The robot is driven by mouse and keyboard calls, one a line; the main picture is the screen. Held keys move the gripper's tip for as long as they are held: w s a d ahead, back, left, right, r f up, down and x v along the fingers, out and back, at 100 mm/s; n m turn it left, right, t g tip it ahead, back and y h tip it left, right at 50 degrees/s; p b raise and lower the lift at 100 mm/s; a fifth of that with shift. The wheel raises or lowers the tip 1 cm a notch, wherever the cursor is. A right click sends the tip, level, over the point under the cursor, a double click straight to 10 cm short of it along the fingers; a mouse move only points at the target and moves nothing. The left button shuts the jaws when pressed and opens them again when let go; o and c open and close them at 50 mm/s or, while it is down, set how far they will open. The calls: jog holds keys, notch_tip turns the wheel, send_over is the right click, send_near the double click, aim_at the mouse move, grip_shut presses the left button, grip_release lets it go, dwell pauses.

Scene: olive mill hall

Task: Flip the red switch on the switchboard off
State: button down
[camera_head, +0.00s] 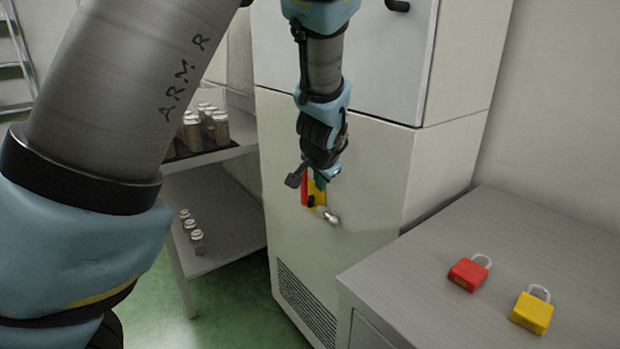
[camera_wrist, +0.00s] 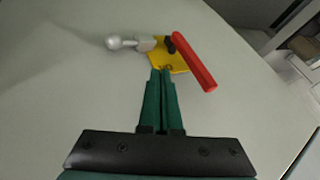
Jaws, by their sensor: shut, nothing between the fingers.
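The red switch (camera_head: 304,192) is a long red lever on a yellow plate (camera_head: 319,197) on the front of the pale cabinet. A silver round-ended piece (camera_head: 328,215) sticks out beside the plate. In the wrist view the red lever (camera_wrist: 194,61) lies slanted at the right of the yellow plate (camera_wrist: 168,63), and the silver piece (camera_wrist: 122,43) points left. My gripper (camera_head: 321,178) is close in front of the plate. In the wrist view its green fingers (camera_wrist: 161,72) are together and empty, their tips at the plate's lower edge, left of the lever. Contact cannot be told.
A grey table (camera_head: 420,262) at the right carries a red padlock (camera_head: 467,274) and a yellow padlock (camera_head: 531,313). A grey shelf (camera_head: 225,235) at the left holds several jars (camera_head: 207,124). Green floor (camera_head: 235,310) shows between the shelf and the cabinet (camera_head: 375,165).

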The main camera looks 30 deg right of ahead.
aim_at(307, 186)
jog(key=shift+w+a+f+p, duration=0.1)
jog(key=shift+w+a+p, duration=0.15)
jog(key=shift+w, duration=0.8)
jog(key=shift+w+a+p, duration=0.1)
jog(key=shift+w+p, duration=0.1)
jog(key=shift+w, duration=0.8)
jog(key=shift+w, duration=0.2)
